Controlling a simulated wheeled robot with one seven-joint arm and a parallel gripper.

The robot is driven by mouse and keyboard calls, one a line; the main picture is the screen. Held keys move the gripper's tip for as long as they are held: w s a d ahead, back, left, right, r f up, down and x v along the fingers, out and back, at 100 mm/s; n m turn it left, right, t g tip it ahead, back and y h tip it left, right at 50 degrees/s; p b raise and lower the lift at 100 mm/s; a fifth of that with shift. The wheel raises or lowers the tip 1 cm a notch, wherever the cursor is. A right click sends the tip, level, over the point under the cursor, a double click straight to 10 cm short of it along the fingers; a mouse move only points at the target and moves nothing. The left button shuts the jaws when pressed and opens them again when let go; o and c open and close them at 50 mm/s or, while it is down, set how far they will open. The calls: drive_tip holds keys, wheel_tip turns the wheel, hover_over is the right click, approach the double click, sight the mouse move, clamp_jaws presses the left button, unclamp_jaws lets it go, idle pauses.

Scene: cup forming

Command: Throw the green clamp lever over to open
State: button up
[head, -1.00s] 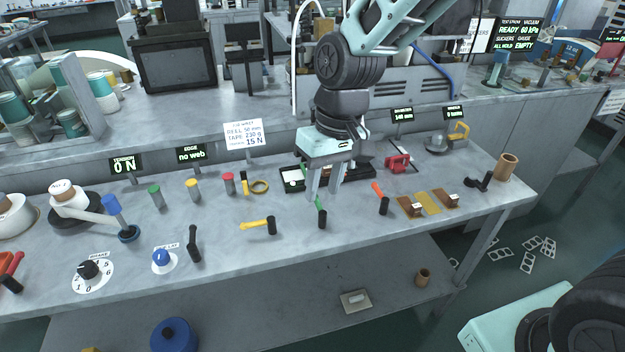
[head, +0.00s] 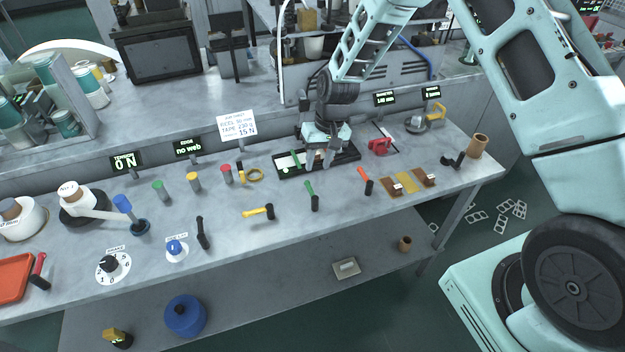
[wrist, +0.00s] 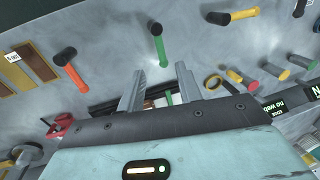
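The green lever (head: 309,188) lies on the bench near its front middle, with its black end (head: 315,204) toward the front edge and its green bar pointing back. In the wrist view the green lever (wrist: 162,50) shows beyond the fingertips, apart from them. My gripper (head: 319,164) is open and empty, behind the lever and over the front part of the black tray. The wrist view shows both fingers (wrist: 160,72) spread apart. A second green piece (head: 296,160) lies at the black tray (head: 345,156); it also shows between the fingers in the wrist view (wrist: 168,97).
A yellow lever (head: 254,212) lies to the left and an orange-red lever (head: 363,175) to the right, both with black ends. A red clamp-like part (head: 379,147) stands right of the tray. Bare bench surrounds the green lever.

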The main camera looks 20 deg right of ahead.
sight(311, 189)
drive_tip(key=f+p, duration=0.1)
drive_tip(key=f, duration=0.2)
drive_tip(key=a+f, duration=0.1)
drive_tip(key=f, duration=0.1)
drive_tip(key=f+p, duration=0.1)
drive_tip(key=f, duration=0.2)
drive_tip(key=shift+a+f+p, duration=0.3)
drive_tip(key=shift+a, duration=0.05)
clamp_jaws()
